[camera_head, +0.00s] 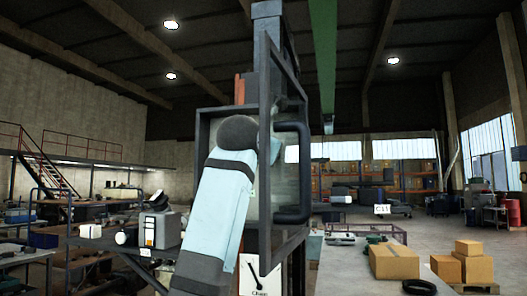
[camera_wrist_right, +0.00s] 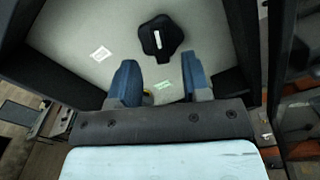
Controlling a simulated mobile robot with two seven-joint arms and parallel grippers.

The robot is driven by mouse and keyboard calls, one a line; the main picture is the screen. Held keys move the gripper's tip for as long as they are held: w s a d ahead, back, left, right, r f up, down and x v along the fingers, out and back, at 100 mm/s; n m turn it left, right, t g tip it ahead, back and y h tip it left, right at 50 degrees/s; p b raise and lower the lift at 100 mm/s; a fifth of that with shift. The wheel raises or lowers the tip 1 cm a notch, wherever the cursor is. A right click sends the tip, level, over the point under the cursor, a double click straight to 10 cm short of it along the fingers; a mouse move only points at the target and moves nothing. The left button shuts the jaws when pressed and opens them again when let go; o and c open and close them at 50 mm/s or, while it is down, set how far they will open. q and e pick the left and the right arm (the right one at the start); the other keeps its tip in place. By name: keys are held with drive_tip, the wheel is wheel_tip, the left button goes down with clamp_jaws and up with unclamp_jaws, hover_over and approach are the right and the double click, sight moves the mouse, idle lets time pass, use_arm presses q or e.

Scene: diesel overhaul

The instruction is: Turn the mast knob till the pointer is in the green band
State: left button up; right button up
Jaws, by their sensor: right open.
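The mast knob (camera_wrist_right: 162,38) is black with a white line on its grip, on a pale panel inside a dark box in the right wrist view. My right gripper (camera_wrist_right: 160,85) has its two blue-grey fingers apart and empty, just short of the knob and not touching it. In the head view my light blue arm reaches into the dark-framed box (camera_head: 202,135) on the mast (camera_head: 267,22); the knob and fingertips are hidden there. A small green-marked label (camera_wrist_right: 163,86) shows between the fingers. I cannot make out a pointer or green band. My left gripper is not in view.
The box's open door frame (camera_head: 265,160), with a thick dark handle (camera_head: 303,170), stands close beside my arm. A white tag (camera_wrist_right: 100,53) is on the panel.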

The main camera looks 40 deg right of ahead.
drive_tip(key=shift+w+d, duration=0.15)
drive_tip(key=shift+d, duration=0.05)
drive_tip(key=shift+p+x, duration=0.3)
drive_tip(key=shift+x, duration=1.15)
clamp_jaws()
drive_tip(key=n+b, duration=0.1)
drive_tip(key=n, duration=0.4)
